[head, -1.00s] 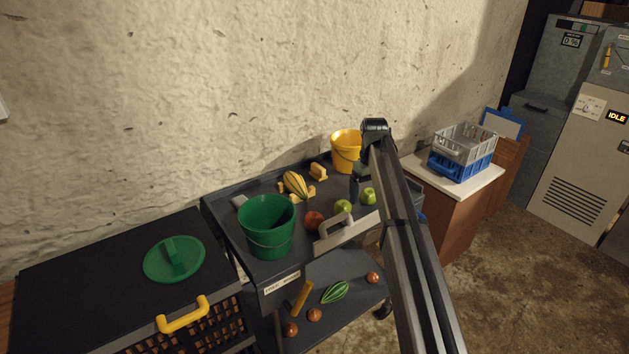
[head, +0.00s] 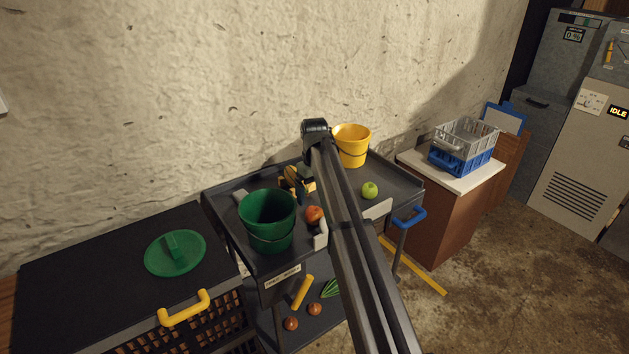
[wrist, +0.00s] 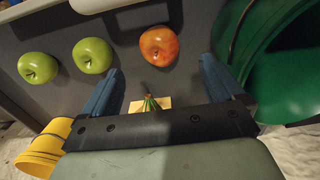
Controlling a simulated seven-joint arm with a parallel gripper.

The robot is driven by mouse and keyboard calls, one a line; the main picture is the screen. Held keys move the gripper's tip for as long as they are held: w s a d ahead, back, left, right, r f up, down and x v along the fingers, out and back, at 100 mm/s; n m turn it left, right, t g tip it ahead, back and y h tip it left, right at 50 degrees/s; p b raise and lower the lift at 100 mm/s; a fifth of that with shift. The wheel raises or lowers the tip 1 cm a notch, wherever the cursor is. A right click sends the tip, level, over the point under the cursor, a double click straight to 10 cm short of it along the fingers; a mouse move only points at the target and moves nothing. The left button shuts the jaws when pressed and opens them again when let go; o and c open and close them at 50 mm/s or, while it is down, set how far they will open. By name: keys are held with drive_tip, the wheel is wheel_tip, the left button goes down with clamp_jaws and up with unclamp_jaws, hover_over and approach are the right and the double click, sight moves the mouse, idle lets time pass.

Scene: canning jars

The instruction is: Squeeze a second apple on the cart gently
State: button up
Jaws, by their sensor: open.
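A red apple (head: 314,214) sits on the cart's top tray (head: 393,178), beside the green bucket. In the wrist view the red apple (wrist: 159,45) lies ahead of my gripper (wrist: 161,72), roughly centred between its two blue fingers. The fingers are apart and nothing is between them; they do not appear to touch the apple. One green apple (head: 370,190) shows to the right of my arm. The wrist view shows two green apples, a nearer one (wrist: 92,55) and a farther one (wrist: 38,67). My arm hides the nearer one in the head view.
A green bucket (head: 268,222) stands close left of the red apple, and a yellow bucket (head: 352,146) stands at the back right. A yellow striped squash is partly hidden behind my wrist. The lower shelf holds several items. A crate stack (head: 465,146) stands on the cabinet at right.

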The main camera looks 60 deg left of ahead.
sight(315, 209)
drive_tip(key=shift+f, duration=3.85)
drive_tip(key=shift+c, duration=0.2)
drive_tip(key=c, duration=0.7)
drive_tip(key=o, duration=0.7)
drive_tip(key=shift+o, duration=0.2)
wheel_tip(315, 209, up, 14)
drive_tip(key=shift+f, duration=0.1)
